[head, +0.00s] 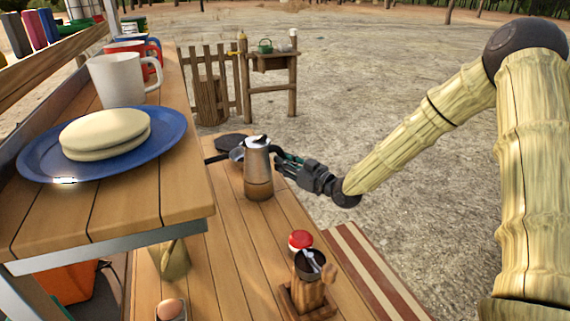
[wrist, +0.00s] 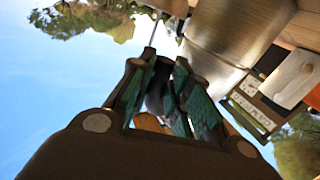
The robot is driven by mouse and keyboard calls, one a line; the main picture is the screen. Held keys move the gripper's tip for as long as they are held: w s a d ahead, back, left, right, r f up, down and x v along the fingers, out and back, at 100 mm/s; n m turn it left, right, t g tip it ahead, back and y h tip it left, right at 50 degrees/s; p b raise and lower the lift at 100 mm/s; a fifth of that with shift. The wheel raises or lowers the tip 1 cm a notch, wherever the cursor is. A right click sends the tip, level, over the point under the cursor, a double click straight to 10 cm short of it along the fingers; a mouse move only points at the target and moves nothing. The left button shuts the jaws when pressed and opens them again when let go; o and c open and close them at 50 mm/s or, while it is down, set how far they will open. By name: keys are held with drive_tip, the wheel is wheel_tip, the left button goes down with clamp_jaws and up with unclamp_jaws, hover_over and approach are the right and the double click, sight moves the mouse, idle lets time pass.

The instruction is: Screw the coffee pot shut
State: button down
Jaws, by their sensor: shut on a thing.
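The steel coffee pot (head: 257,160) stands upright on the wooden tailgate boards, with its upper part on its base. Whether the two parts are screwed tight cannot be told. My gripper (head: 282,160) reaches in from the right, level with the pot's upper part. In the wrist view its green-padded fingers (wrist: 160,90) are shut on the pot's dark handle (wrist: 156,98), which they mostly hide. The pot's steel body (wrist: 235,30) shows close beside the fingers in the upper right of that view.
A dark round pan or burner (head: 232,141) lies behind the pot. A wooden grinder (head: 310,265) and a red-lidded jar (head: 300,240) stand nearer. At left, a raised shelf (head: 150,205) bears a blue plate (head: 40,160) with flatbreads and several mugs. Open ground lies beyond.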

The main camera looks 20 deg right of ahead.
drive_tip(key=shift+f, duration=0.15)
idle(0.4)
drive_tip(key=c, duration=1.3)
unclamp_jaws()
drive_tip(key=shift+o, duration=0.2)
drive_tip(key=shift+s, duration=0.1)
drive_tip(key=v, duration=1.2)
drive_tip(key=shift+d, duration=0.1)
